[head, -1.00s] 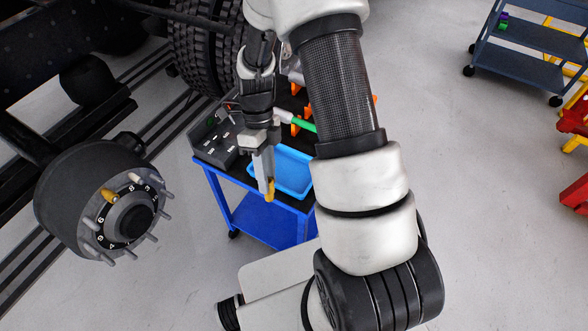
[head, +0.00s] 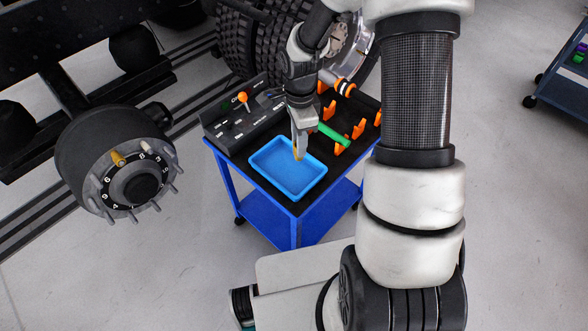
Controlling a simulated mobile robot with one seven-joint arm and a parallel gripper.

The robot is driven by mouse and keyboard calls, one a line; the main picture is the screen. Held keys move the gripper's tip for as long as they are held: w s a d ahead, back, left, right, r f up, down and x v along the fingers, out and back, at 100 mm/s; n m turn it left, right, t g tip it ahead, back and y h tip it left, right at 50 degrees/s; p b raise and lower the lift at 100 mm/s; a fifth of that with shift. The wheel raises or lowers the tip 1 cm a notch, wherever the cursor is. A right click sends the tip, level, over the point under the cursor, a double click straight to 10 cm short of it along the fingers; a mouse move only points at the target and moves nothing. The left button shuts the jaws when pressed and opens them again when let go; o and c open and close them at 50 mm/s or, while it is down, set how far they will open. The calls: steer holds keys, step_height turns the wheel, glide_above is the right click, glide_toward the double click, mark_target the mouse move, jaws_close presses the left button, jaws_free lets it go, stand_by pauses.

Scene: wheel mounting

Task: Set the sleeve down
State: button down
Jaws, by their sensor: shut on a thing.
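My gripper (head: 299,146) is shut on a small yellow sleeve (head: 297,153), of which only a thin part shows between the fingertips. The tray looks empty otherwise.
The cart (head: 267,217) has a blue frame and a dark top. Orange holders (head: 358,129) and a green-handled tool (head: 333,135) lie right of my gripper. A tyre (head: 253,50) stands behind.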

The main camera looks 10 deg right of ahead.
step_height(320, 180, down, 10)
steer(key=shift+w+r+b, duration=0.1)
steer(key=shift+b, duration=0.35)
steer(key=shift+f, duration=0.2)
steer(key=c, duration=1.4)
jaws_free()
steer(key=shift+c, duration=0.2)
steer(key=shift+r, duration=0.1)
